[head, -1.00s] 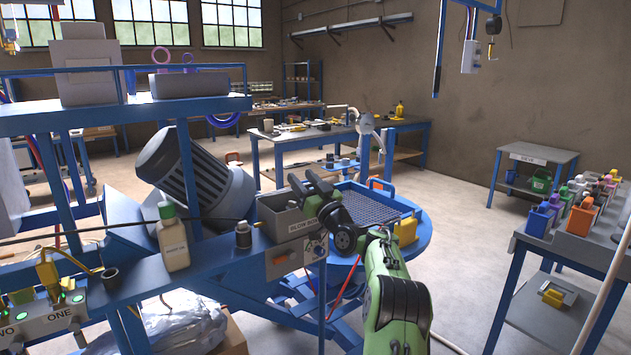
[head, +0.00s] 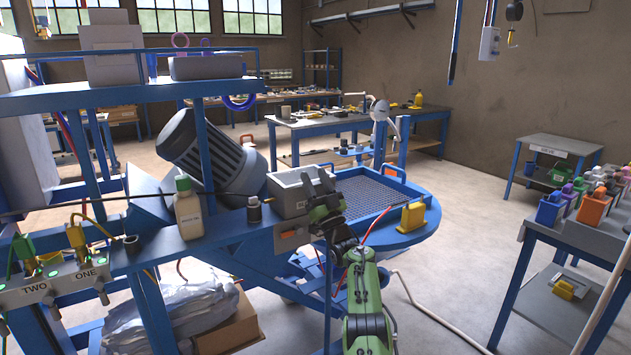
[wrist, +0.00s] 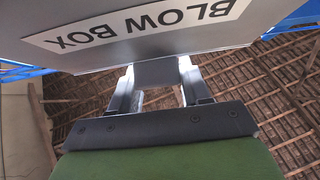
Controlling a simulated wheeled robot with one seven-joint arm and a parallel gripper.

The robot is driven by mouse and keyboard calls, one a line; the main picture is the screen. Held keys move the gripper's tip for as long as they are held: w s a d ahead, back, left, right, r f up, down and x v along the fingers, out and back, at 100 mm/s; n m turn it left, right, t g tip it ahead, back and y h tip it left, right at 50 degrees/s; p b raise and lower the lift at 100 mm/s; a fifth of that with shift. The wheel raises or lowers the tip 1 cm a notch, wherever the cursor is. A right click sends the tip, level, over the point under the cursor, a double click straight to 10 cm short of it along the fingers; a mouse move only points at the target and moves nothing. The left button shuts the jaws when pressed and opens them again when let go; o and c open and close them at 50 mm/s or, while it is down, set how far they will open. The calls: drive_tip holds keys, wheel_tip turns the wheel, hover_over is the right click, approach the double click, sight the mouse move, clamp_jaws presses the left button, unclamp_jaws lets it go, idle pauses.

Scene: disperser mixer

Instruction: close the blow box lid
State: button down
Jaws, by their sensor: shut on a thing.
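The grey blow box (head: 288,193) stands on the blue frame in the middle of the head view. Its label is partly hidden behind my gripper. In the wrist view, a grey panel marked BLOW BOX (wrist: 160,52) fills the top, its lettering upside down. My gripper (wrist: 157,75) is shut on a grey tab (wrist: 156,73) at the panel's edge. In the head view, my gripper (head: 324,190) is at the right front of the box, and my green arm rises from below. I cannot clearly make out the lid's angle.
A round blue table with a mesh top (head: 372,195) and a yellow holder (head: 413,217) lie to the right. Open floor lies further right.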

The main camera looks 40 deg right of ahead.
drive_tip(key=shift+s+d+f, duration=0.1)
drive_tip(key=c, duration=0.9)
unclamp_jaws()
drive_tip(key=o, duration=0.3)
drive_tip(key=shift+s, duration=0.25)
drive_tip(key=shift+w, duration=0.1)
drive_tip(key=shift+s+f+h+b, duration=0.2)
drive_tip(key=shift+f+h+b, duration=0.1)
drive_tip(key=b+v, duration=0.3)
drive_tip(key=v, duration=0.8)
